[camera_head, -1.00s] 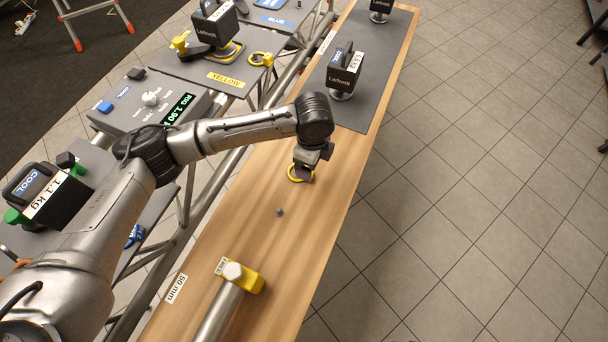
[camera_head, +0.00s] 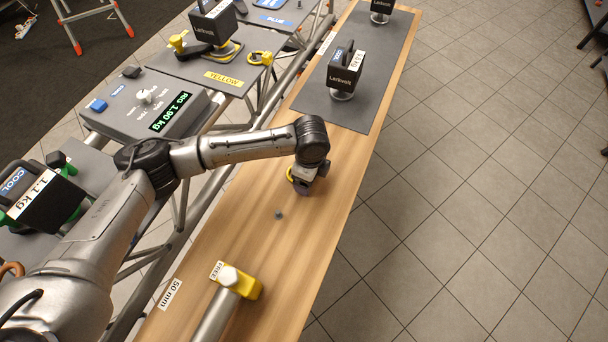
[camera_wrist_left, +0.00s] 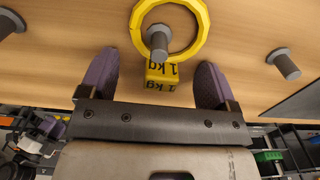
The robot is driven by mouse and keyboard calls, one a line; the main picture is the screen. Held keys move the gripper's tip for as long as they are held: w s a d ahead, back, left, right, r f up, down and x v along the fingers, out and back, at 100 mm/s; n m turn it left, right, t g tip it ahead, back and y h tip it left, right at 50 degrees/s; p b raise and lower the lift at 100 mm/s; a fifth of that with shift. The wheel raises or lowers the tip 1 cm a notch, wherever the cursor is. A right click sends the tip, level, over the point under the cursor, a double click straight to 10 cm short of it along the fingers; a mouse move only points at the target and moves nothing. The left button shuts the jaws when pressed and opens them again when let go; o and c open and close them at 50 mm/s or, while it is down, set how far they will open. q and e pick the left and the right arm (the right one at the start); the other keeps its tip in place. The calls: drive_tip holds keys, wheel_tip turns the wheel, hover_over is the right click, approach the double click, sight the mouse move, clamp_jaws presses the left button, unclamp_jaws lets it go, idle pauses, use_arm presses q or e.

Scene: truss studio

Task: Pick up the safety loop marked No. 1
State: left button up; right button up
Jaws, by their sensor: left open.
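A yellow ring (camera_wrist_left: 205,22) with a yellow block-shaped tag (camera_wrist_left: 160,75) lies at the wooden plank. The tag reads "1 kg"; I see no "No. 1". A grey peg (camera_wrist_left: 158,40) shows inside the ring in the left wrist view. In the head view the ring (camera_head: 290,174) is partly hidden behind my left gripper (camera_head: 303,188). In the left wrist view my left gripper (camera_wrist_left: 156,66) is open, with one dark purple finger on each side of the tag and nothing clamped. My right gripper is not in view.
Another grey peg (camera_head: 278,214) stands on the plank (camera_head: 225,235). A yellow-headed hammer-like tool (camera_head: 247,285) lies near the front. Black weights (camera_head: 345,68) stand on a grey mat. Another yellow loop (camera_head: 259,58) lies by the YELLOW label. A scale display (camera_head: 170,112) reads 1.90 kg.

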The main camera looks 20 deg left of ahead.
use_arm(q)
drive_tip(key=c, duration=1.4)
drive_tip(key=shift+r, duration=0.15)
